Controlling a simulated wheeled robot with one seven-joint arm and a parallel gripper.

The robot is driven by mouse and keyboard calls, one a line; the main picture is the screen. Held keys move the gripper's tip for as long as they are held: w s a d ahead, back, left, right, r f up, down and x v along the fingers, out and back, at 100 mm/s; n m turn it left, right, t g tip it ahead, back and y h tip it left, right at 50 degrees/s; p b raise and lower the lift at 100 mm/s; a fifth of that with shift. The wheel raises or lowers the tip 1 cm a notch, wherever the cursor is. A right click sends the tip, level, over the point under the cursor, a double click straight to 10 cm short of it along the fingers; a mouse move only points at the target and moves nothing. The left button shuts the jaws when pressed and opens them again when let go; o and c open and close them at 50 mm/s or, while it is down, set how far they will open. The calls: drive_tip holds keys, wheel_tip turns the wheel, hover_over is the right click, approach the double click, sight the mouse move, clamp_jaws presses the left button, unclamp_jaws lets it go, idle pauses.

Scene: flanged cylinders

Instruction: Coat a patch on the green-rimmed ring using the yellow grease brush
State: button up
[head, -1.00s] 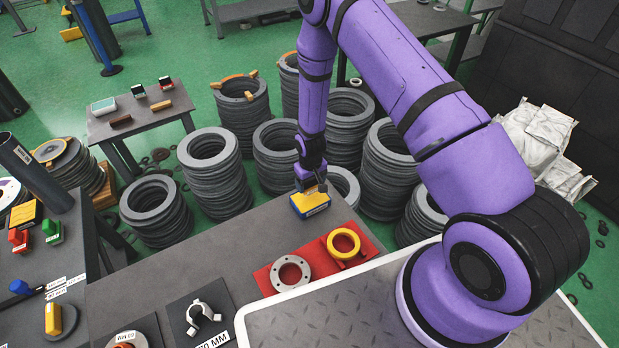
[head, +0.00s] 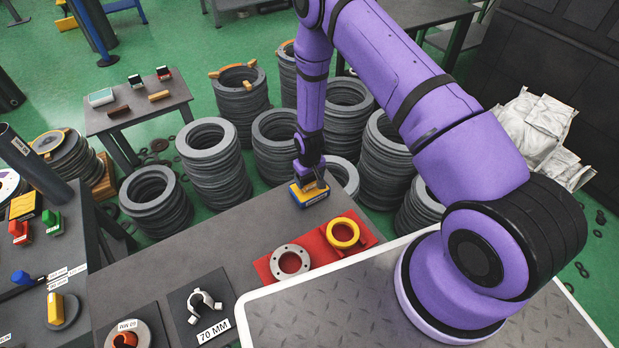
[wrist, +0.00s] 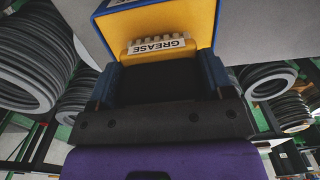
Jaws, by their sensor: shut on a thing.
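I cannot tell whether the brush touches the bench. I cannot make out a green rim on any ring. A grey ring with holes (head: 290,262) and a yellow ring (head: 342,233) sit on red mats on the bench.
The grey bench (head: 225,240) has free room left of the red mats. A white clip on a dark plate (head: 204,306) lies at its front. Several stacks of grey rings (head: 213,165) stand close behind the bench. A side table (head: 140,107) holds small blocks.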

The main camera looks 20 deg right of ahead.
drive_tip(key=shift+f, duration=0.55)
idle(1.6)
drive_tip(key=shift+r, duration=3.55)
